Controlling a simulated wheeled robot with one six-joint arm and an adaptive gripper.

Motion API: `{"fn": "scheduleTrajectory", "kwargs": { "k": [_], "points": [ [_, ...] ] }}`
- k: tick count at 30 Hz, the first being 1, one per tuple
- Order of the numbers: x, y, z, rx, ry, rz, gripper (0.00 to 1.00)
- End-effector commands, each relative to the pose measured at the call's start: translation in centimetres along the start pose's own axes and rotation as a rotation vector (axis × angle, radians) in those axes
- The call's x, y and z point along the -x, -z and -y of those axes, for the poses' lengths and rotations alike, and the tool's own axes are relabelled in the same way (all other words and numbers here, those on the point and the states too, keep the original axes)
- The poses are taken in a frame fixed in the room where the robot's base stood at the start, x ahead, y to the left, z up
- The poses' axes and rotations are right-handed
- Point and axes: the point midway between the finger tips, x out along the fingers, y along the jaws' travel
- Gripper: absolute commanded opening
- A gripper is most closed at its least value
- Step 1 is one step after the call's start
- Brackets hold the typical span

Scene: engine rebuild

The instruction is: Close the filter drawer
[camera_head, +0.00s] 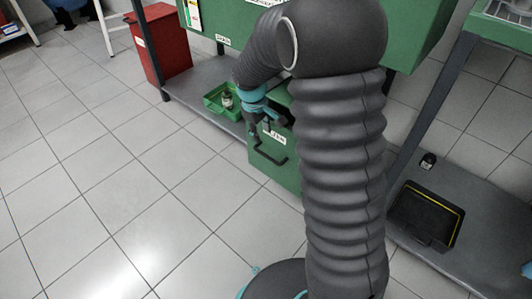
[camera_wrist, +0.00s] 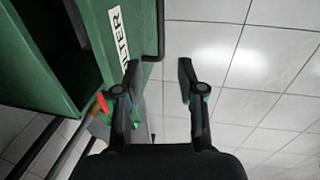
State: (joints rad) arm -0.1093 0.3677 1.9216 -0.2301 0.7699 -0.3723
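The filter drawer (camera_head: 270,172) is green, with a white label and a dark bar handle (camera_head: 268,156) on its front, under the green bench in the head view. In the wrist view the drawer front (camera_wrist: 100,55) carries the label "FILTER" (camera_wrist: 118,33), and its handle (camera_wrist: 159,30) runs along the right. A dark hollow behind that front suggests the drawer is pulled out; how far I cannot tell. My gripper (camera_head: 266,122) is close to the drawer front by the label. Its fingers (camera_wrist: 158,68) are apart and empty, with the handle's end near the gap between them; contact is unclear.
A green tray (camera_head: 213,100) with a small dark bottle (camera_head: 227,99) sits on the lower shelf left of the drawer. A red bin (camera_head: 160,45) stands further left. A black tray (camera_head: 425,215) lies on the right shelf. The tiled floor (camera_head: 110,180) in front is clear.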

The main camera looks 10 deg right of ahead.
Motion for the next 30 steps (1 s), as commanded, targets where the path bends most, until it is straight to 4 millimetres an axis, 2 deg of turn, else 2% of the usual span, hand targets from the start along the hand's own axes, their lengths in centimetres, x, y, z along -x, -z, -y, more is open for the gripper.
{"fn": "scheduleTrajectory", "kwargs": {
  "k": [3, 15, 21, 30],
  "points": [
    [-2.4, -0.1, 0.1, -0.001, 0.003, 0.004, 0.39],
    [-9.5, -0.1, 0.1, -0.001, 0.003, 0.003, 0.39],
    [-11.5, -0.1, 0.1, 0.0, 0.002, 0.001, 0.39],
    [-12.0, -0.1, 0.1, -0.001, 0.001, -0.001, 0.39]
  ]
}}
